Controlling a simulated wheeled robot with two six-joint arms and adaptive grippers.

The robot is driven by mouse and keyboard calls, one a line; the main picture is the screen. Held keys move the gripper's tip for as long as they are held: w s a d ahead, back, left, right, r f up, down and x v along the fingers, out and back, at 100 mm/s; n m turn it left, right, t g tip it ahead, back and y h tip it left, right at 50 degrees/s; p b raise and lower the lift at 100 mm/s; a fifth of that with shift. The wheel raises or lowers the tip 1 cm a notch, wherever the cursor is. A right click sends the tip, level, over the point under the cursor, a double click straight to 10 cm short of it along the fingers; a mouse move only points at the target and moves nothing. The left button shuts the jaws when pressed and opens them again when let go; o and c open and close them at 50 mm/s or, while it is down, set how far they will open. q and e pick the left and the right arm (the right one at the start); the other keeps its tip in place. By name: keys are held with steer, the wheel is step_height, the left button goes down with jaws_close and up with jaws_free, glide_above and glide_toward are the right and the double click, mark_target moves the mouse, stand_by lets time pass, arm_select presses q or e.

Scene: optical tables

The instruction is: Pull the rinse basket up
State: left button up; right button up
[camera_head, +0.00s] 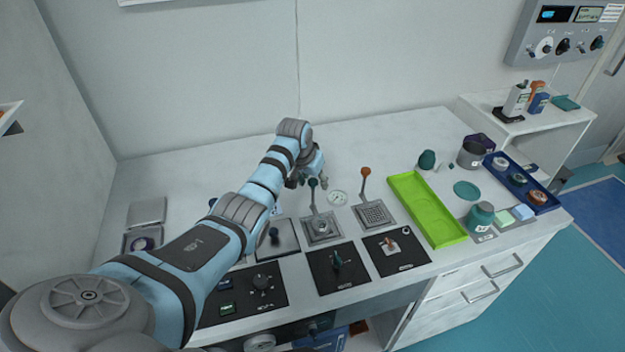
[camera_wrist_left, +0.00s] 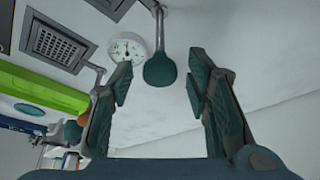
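Two square metal baskets with upright lever handles sit in the worktop. The left basket (camera_head: 322,229) holds a round grey part, and its lever has a dark green knob (camera_head: 313,183). The right basket (camera_head: 374,214) is a perforated grid, and its lever has an orange knob (camera_head: 365,171). No readable label tells which is the rinse basket. My left gripper (camera_head: 309,181) is at the green-knobbed lever. In the left wrist view its fingers (camera_wrist_left: 165,90) are wide apart, and the green knob (camera_wrist_left: 160,70) shows between and beyond them, apparently untouched. My right gripper is out of view.
A round dial (camera_head: 338,198) lies between the levers. Black control panels (camera_head: 337,267) line the front edge. A lime green tray (camera_head: 427,209) is to the right, with a teal jar (camera_head: 480,217) and a blue tray (camera_head: 520,182) beyond it. The back of the worktop is clear.

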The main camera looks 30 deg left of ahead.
arm_select(q)
steer(key=v, duration=1.2)
